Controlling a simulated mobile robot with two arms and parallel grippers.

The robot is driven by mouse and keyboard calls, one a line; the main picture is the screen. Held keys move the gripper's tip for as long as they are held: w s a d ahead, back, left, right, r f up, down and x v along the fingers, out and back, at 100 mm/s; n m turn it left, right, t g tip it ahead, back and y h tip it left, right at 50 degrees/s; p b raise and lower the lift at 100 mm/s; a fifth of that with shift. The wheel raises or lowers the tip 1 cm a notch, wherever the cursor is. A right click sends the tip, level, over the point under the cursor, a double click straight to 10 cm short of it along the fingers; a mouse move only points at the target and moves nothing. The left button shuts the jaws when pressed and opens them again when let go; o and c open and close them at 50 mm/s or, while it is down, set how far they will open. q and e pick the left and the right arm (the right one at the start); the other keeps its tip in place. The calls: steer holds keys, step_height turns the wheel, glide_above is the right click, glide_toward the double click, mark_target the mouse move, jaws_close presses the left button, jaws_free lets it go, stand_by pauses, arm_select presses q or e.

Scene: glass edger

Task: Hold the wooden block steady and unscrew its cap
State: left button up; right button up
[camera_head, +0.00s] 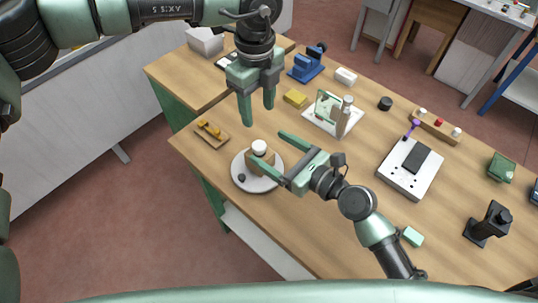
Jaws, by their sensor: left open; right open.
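The wooden block (257,166) stands on a round white plate (243,183) near the left front edge of the table. Its white cap (259,147) is on top. My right gripper (265,149) is open, coming from the right, with its fingers pointing left at the block; one finger overlaps the block in the picture and hides part of it. I cannot tell if it touches. My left gripper (258,116) is open and empty, pointing down, above and behind the cap in the picture, apart from it.
A small dark knob (242,178) is on the plate. A wooden tray with yellow pieces (211,132) lies to the left. A yellow block (295,98), a white stand with a glass pane (328,112) and a white device (410,167) stand further back and right. The front table edge is close.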

mark_target(269, 159)
arm_select(q)
steer(key=f+b, duration=0.3)
steer(key=shift+s+a+f, duration=0.3)
arm_select(e)
steer(key=f, duration=0.3)
steer(key=shift+s+a+f, duration=0.25)
steer(key=shift+f, duration=0.05)
arm_select(q)
steer(key=shift+w+d+f+b, duration=0.2)
steer(key=shift+f+b, duration=0.55)
steer(key=shift+f, duration=0.05)
arm_select(e)
steer(key=shift+w+d+f, duration=0.15)
steer(key=shift+f, duration=0.65)
arm_select(q)
steer(key=shift+w, duration=0.1)
arm_select(e)
steer(key=shift+w+f, duration=0.1)
steer(key=shift+w, duration=0.05)
steer(key=x, duration=0.7)
steer(key=shift+w+a, duration=0.15)
steer(key=shift+a, duration=0.15)
jaws_close()
